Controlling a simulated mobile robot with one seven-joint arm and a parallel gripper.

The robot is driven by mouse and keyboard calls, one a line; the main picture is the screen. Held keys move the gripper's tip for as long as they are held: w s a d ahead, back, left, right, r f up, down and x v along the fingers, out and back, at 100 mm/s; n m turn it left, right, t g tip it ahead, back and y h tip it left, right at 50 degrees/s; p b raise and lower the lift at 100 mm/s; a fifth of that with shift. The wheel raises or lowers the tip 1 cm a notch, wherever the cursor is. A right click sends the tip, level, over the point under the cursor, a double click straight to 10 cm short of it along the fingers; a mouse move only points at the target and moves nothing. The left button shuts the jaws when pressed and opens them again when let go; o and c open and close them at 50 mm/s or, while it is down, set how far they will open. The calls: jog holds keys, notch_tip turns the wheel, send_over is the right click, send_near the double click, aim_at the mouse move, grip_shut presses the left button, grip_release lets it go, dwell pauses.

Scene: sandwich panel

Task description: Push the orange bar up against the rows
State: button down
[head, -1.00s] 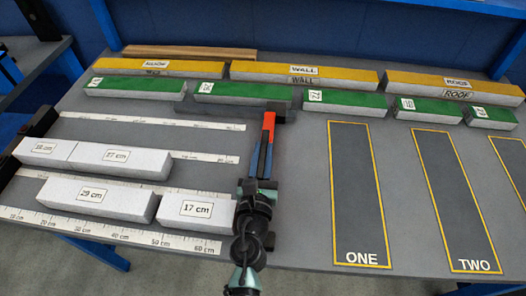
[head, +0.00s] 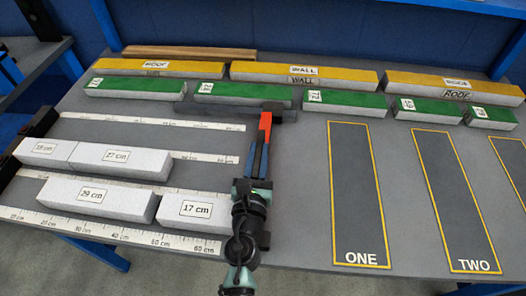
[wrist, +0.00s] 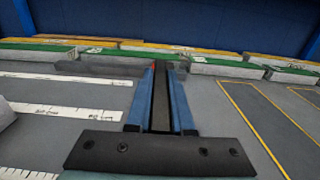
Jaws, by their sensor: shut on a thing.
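My gripper (head: 257,150) reaches over the middle of the table, its blue fingers shut on a dark narrow bar (wrist: 162,100). An orange-red piece (head: 265,122) shows at its far end, with only a speck visible in the wrist view (wrist: 153,67); I cannot tell whether it is part of the held thing. A dark grey strip (head: 215,108) lies along the front of the green row. A brown-orange wooden bar (head: 190,52) lies behind the yellow row at the back left. The rows are yellow-topped blocks (head: 304,71) and, in front, green-topped blocks (head: 134,87).
White-grey blocks (head: 120,160) with centimetre labels lie among white rulers (head: 150,122) at left. Yellow-outlined areas ONE (head: 357,190) and TWO (head: 455,200) are empty at right. A blue wall stands behind the table.

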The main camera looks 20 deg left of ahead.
jog(key=s+a, duration=0.2)
jog(key=a, duration=0.4)
jog(key=s+a, duration=0.2)
jog(key=a, duration=0.5)
jog(key=s+a, duration=0.2)
jog(key=a, duration=0.5)
jog(key=shift+s+a, duration=0.1)
jog(key=shift+a, duration=0.6)
jog(key=shift+s+a, duration=0.1)
jog(key=shift+a, duration=0.05)
jog(key=c, duration=0.8)
grip_release()
jog(key=shift+a, duration=0.1)
jog(key=v, duration=1.3)
jog(key=shift+p, duration=0.3)
